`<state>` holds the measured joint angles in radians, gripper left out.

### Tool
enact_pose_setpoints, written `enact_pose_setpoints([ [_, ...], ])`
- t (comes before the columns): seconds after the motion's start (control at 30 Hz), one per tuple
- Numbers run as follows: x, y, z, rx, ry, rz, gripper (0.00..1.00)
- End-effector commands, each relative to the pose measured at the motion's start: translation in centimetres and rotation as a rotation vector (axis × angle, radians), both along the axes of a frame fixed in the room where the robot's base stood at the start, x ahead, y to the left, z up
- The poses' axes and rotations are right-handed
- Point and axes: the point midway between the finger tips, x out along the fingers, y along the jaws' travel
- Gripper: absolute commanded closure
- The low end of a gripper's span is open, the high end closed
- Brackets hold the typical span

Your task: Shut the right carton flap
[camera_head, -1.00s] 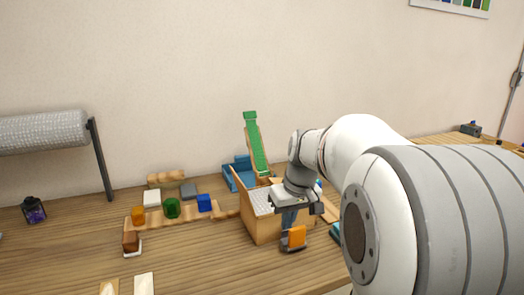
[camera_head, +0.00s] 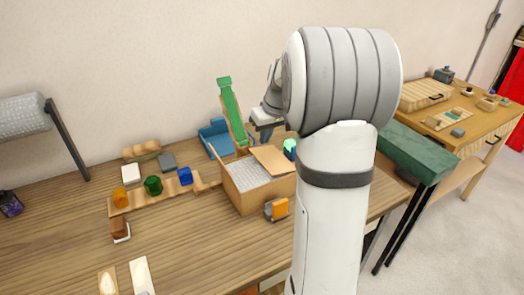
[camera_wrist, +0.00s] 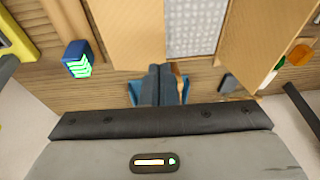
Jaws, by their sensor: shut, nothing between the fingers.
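The carton (camera_head: 250,197) stands open-topped on the table, with bubble wrap (camera_head: 248,172) showing inside. Its right flap (camera_head: 273,160) lies folded inward over the right part of the opening and looks nearly flat. The left flap (camera_head: 231,182) stands up and tilts. In the wrist view, which looks from the carton's far side, the right flap (camera_wrist: 127,30) is on the left and the left flap (camera_wrist: 262,40) on the right, with bubble wrap (camera_wrist: 192,28) between. My gripper (camera_wrist: 166,72) is shut and empty; in the head view it (camera_head: 264,133) is behind the carton, apart from the flap.
A green ramp (camera_head: 231,108) and blue tray (camera_head: 216,138) stand behind the carton. An orange block (camera_head: 279,207) sits at its front. Coloured blocks, including a blue one (camera_head: 185,176), stand on wooden strips to the left. A green bench (camera_head: 415,155) stands right.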

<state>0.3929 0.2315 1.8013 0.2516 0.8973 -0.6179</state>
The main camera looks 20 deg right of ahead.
Motion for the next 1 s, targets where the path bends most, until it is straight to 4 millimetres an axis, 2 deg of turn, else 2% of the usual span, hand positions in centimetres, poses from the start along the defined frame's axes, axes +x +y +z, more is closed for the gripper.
enact_pose_setpoints([
  [0.03,0.2,0.1,-1.1,0.002,0.005,-0.001,1.00],
  [0.2,0.6,0.4,-4.0,0.003,0.004,-0.003,1.00],
  [0.4,0.6,0.8,-5.9,0.001,0.001,-0.005,1.00],
  [0.87,0.5,0.8,-6.4,0.001,-0.001,-0.005,1.00],
  [1.0,0.5,1.1,-7.2,0.000,-0.001,-0.004,1.00],
])
